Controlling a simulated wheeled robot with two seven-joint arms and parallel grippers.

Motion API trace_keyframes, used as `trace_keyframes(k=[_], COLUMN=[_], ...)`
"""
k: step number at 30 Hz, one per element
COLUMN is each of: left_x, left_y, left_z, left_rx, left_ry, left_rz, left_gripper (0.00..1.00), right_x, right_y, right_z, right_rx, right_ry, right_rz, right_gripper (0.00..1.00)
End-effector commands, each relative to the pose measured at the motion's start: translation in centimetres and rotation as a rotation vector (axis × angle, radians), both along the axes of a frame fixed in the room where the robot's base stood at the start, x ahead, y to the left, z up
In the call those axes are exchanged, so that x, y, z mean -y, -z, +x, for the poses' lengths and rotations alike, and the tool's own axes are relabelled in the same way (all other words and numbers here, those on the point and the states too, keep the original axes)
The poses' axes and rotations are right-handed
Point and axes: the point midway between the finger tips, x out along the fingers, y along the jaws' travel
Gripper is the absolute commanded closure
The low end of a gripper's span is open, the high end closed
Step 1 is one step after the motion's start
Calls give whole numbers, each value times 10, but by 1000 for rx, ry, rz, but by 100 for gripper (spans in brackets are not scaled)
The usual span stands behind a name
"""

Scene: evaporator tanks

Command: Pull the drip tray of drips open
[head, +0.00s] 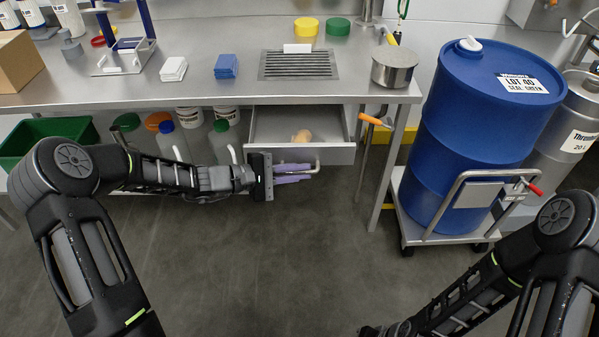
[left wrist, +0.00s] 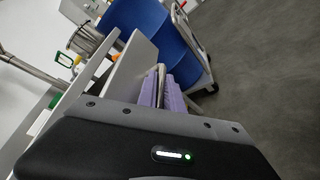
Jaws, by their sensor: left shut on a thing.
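The drip tray (head: 335,154) is a grey metal drawer under the steel counter, and it stands pulled out with its inside showing. A small tan lump (head: 301,136) lies in it. Its bar handle (head: 318,159) runs along the front. My left gripper (head: 306,173), with purple fingers, is shut on this handle. In the left wrist view the handle (left wrist: 161,72) shows between the purple fingers, beside the tray's pale front panel (left wrist: 128,68). My right arm shows at lower right, but its fingers are out of the picture.
A black grille (head: 299,65) is set in the counter above the tray. A steel pot (head: 394,67) stands to its right. A blue drum (head: 480,120) on a cart stands right of the counter leg. Bottles and a green bin (head: 45,128) are below at left. The floor in front is clear.

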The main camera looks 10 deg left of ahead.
Motion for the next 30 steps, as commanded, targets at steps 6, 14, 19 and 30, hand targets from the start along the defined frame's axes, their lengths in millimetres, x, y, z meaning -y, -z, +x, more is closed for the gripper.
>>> trace_keyframes(k=[6, 14, 19, 30], left_x=[-1, -1, -1, -34], left_y=[0, 0, 0, -10], left_z=[0, 0, 0, -21], left_rx=[0, 0, 0, 1], left_ry=[-2, -2, -1, -4], left_rz=[2, 1, 1, 3], left_gripper=[100, 80, 80, 80], right_x=[0, 0, 0, 0], right_y=[0, 0, 0, -8], right_z=[1, 0, 0, 0], right_rx=[1, 1, 1, 1], right_ry=[-1, -1, 0, -1], right_rz=[0, 0, 0, 0], right_gripper=[64, 64, 64, 64])
